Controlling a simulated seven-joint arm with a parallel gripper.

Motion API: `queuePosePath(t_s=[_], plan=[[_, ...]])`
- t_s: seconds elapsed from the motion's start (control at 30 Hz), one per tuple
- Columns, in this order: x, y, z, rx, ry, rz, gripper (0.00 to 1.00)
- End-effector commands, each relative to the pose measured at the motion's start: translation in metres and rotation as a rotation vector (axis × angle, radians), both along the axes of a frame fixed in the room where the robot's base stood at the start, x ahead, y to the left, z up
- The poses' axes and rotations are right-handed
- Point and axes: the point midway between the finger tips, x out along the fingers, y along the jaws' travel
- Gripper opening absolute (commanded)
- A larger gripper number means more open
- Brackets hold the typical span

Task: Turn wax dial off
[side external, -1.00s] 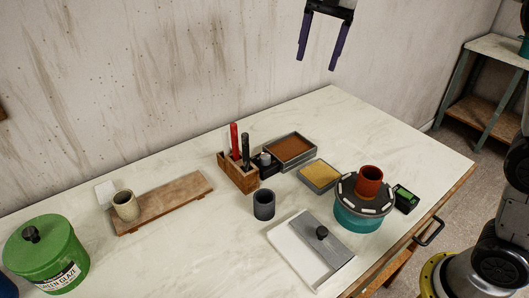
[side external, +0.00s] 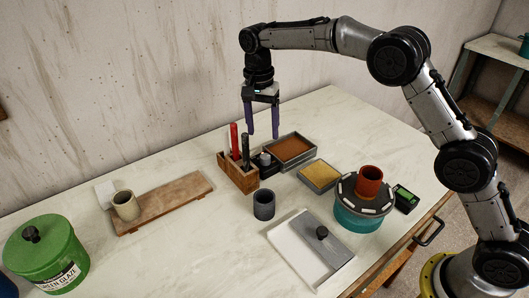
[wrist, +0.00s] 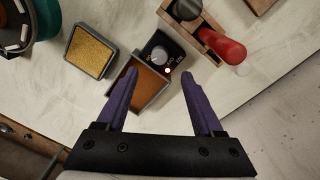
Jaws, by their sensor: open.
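The dial (wrist: 160,57) is a grey round knob on a small black box (wrist: 167,46) with white marks around the knob and a red light beside it. In the side view the dial (side external: 265,158) is small, beside the wooden tool holder. The box adjoins a grey tray of brown wax (side external: 304,162), which the wrist view shows partly behind a finger. My gripper (side external: 263,136) is open and empty, pointing down above the box. In the wrist view the dial lies just beyond the space between the purple fingertips (wrist: 160,73). The knob's exact setting is too small to read.
The wooden tool holder (side external: 238,178) with upright red and black handles stands close left of the box. A tray with yellow content (side external: 320,177), a grey cup (side external: 264,205) and a teal pot with a red cup (side external: 358,217) stand nearby.

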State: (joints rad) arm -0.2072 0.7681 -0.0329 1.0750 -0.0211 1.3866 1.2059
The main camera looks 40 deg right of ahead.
Motion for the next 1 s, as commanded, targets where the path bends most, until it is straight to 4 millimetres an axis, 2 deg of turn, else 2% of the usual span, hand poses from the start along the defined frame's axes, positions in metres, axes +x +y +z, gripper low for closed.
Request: queuePosePath(t_s=[0.2,0.4,0.6,0.87,1.0], plan=[[-0.003,-0.002,-0.043,-0.001,0.004,-0.001,0.69],[-0.004,-0.003,-0.071,-0.001,0.001,-0.001,0.69],[-0.004,-0.003,-0.083,0.000,-0.001,-0.001,0.69],[-0.004,-0.003,-0.084,0.000,-0.001,-0.001,0.69],[-0.004,-0.003,-0.084,0.001,-0.001,0.000,0.47]])
